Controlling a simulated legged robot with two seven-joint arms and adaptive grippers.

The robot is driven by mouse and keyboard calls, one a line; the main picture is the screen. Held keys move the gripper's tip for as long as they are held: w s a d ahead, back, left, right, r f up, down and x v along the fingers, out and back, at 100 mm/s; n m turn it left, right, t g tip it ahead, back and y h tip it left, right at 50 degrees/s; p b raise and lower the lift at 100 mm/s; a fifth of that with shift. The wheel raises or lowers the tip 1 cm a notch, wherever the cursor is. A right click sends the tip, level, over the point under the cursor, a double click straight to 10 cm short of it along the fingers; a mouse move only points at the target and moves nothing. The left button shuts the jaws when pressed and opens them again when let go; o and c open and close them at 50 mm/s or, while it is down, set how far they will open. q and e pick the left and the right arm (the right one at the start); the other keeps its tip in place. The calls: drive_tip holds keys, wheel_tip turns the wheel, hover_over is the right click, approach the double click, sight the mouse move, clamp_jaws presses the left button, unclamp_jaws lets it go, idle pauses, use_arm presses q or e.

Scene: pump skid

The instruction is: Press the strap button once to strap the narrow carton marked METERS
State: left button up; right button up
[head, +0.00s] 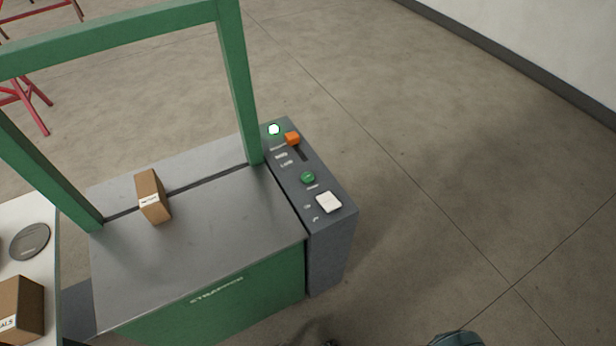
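A narrow brown carton (154,194) with a white label stands upright on the grey top of the strapping machine (220,225), close to the dark slot under the green arch (238,80). The label is too small to read, and no strap shows around the carton. The grey control panel (335,235) at the right carries a lit white-green lamp (274,129), an orange lever or knob (292,138) by a dark slot, a round green button (308,177) and a white square button (328,202). The panel lettering is unreadable.
A white table (40,205) at the left edge holds a grey disc (30,241) and another brown carton (22,308) whose label ends in "ALS". A red stand (25,95) is at the upper left. The concrete floor right of the machine is clear up to the wall.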

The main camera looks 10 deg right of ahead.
clamp_jaws()
drive_tip(key=shift+d, duration=0.15)
idle(1.0)
